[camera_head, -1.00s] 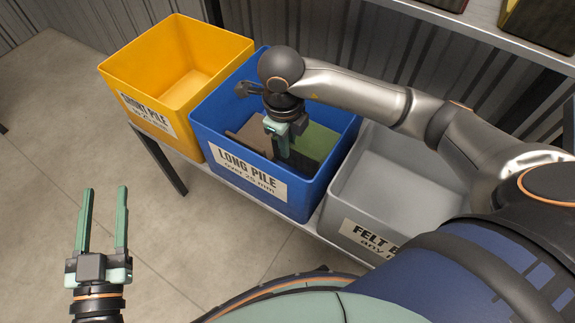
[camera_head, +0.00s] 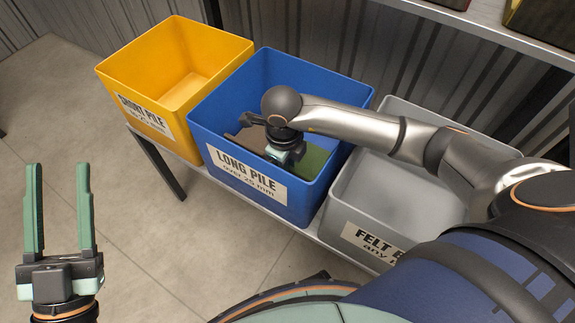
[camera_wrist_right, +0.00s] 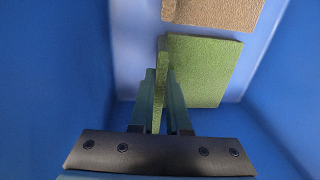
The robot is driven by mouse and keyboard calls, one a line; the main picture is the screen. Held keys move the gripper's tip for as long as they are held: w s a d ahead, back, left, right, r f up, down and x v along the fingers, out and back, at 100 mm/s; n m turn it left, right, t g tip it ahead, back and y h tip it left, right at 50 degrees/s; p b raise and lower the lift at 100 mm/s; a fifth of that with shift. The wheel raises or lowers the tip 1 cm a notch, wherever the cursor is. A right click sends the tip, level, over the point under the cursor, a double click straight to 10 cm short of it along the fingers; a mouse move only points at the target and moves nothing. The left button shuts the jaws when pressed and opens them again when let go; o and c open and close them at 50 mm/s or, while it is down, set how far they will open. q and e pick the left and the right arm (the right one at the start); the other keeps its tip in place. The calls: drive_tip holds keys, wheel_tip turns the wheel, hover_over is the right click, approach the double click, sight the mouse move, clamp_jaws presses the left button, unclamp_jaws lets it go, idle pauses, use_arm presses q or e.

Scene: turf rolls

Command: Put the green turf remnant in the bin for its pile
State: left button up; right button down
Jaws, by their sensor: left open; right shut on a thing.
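My right gripper (camera_wrist_right: 160,105) is down inside the blue bin (camera_head: 216,128), labelled "LONG PILE over 25 mm". It is shut on the green turf remnant (camera_wrist_right: 160,75), which shows as a thin edge-on strip between its fingers in the right wrist view. A wider flat green piece (camera_wrist_right: 207,70) shows just right of the strip; I cannot tell whether the two join. Green also shows beside the gripper in the head view (camera_head: 313,160). My left gripper (camera_head: 60,210) is open and empty over the floor, at the lower left.
A brown piece (camera_wrist_right: 212,12) lies in the blue bin, by the green. A yellow "SHORT PILE" bin (camera_head: 180,92) stands to the left and a grey felt bin (camera_head: 345,212) to the right; both look empty where visible. A shelf (camera_head: 490,28) runs above, behind.

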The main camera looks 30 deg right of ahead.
drive_tip(key=shift+f, duration=0.1)
use_arm(q)
drive_tip(key=shift+s+d+r, duration=0.1)
drive_tip(key=shift+s+r, duration=0.15)
drive_tip(key=shift+r, duration=0.15)
use_arm(e)
drive_tip(key=c, duration=0.9)
unclamp_jaws()
use_arm(q)
drive_tip(key=shift+w, duration=0.1)
use_arm(e)
wheel_tip(320, 180, up, 5)
drive_tip(key=shift+a+r+p, duration=0.1)
drive_tip(key=shift+a+p, duration=0.05)
drive_tip(key=shift+p, duration=0.6)
use_arm(q)
drive_tip(key=w+f+n+g+y, duration=0.1)
drive_tip(key=f+n+g+y, duration=0.1)
drive_tip(key=f, duration=0.7)
drive_tip(key=w+a+f+n+g+y+p, duration=0.1)
drive_tip(key=w+f+n+g+y, duration=0.1)
drive_tip(key=f, duration=0.6)
drive_tip(key=shift+a+f+n+g+y+p, duration=0.2)
drive_tip(key=shift+f+n+g+y+p, duration=0.15)
drive_tip(key=shift+g+y, duration=0.65)
use_arm(e)
wheel_tip(320, 180, up, 7)
drive_tip(key=shift+s+a, duration=0.25)
drive_tip(key=shift+a, duration=0.05)
